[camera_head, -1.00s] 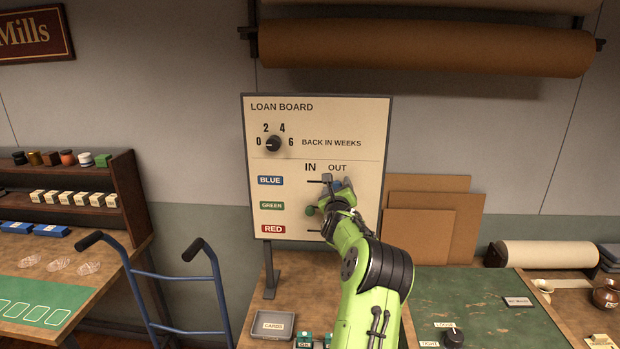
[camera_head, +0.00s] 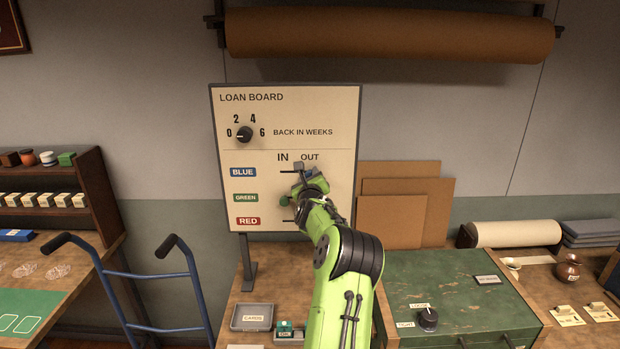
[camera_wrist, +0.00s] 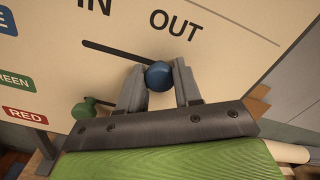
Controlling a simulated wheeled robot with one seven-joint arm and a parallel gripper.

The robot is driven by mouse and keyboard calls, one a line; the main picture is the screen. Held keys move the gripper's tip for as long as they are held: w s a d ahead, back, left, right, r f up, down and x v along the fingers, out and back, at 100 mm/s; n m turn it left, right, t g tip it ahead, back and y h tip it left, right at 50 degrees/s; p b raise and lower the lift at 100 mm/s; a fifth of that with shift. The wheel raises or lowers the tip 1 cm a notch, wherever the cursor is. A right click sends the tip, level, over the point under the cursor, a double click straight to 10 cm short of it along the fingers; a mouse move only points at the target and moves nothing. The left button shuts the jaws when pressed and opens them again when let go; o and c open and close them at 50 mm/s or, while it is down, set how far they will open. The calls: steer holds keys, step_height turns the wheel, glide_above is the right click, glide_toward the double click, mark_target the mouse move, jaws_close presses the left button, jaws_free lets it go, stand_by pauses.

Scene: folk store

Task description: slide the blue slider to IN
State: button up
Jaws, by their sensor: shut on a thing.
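The blue slider (camera_wrist: 158,75) is a round blue knob at the right end of its dark slot, below the word OUT in the wrist view. My gripper (camera_wrist: 160,82) has a finger on each side of the knob and is shut on it. In the head view my gripper (camera_head: 305,174) is at the board's BLUE row and mostly hides the knob. The loan board (camera_head: 320,118) stands upright, with the word IN left of OUT.
The green slider (camera_wrist: 90,107) is at the left of its own slot, close below my gripper. A dial (camera_head: 244,134) is higher on the board. Cardboard sheets (camera_head: 391,222) lean at right, and a blue hand truck (camera_head: 150,278) stands at left.

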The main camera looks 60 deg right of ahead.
steer(key=shift+w+a+b, duration=0.15)
steer(key=shift+w+a, duration=0.45)
steer(key=shift+w, duration=0.55)
steer(key=shift+w+a+b, duration=0.15)
steer(key=shift+w+a, duration=0.4)
steer(key=shift+w, duration=0.6)
steer(key=shift+w+a+b, duration=0.15)
steer(key=shift+w+a, duration=0.45)
steer(key=shift+w, duration=0.55)
steer(key=o, duration=1)
steer(key=shift+c, duration=0.2)
steer(key=shift+s+a+f+b, duration=0.2)
steer(key=shift+a+b, duration=0.2)
steer(key=shift+b, duration=0.4)
steer(key=b, duration=0.9)
glide_toward(284, 171)
steer(key=v, duration=0.2)
steer(key=shift+s+a, duration=0.2)
steer(key=shift+a, duration=0.1)
